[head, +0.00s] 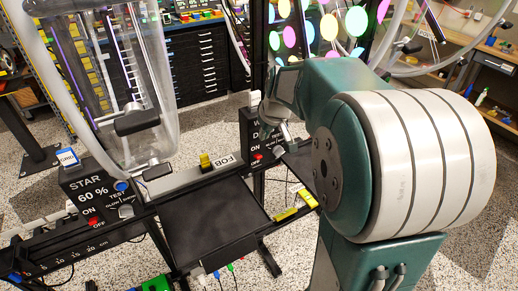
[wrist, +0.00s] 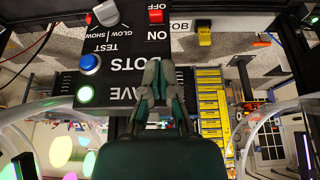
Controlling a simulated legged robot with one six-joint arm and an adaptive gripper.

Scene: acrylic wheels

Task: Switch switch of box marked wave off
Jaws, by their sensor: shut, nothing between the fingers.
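The black box marked WAVE DOTS (wrist: 112,50) fills the upper middle of the wrist view, upside down. It has a red switch (wrist: 156,17) between the words ON and OFF, a blue button (wrist: 90,63), a grey knob (wrist: 106,13) and a lit green light (wrist: 84,95). In the head view the box (head: 247,130) is partly hidden behind my arm, with its red switch (head: 257,157) showing. My gripper (wrist: 158,66) is shut and empty over the box face, beside the lettering and apart from the switch in the picture. In the head view my gripper (head: 277,137) is partly hidden.
A similar box marked STAR 60 % (head: 75,186) stands at the left, with its own red switch. A black tray (head: 215,220) is in front. Clear tubes rise behind.

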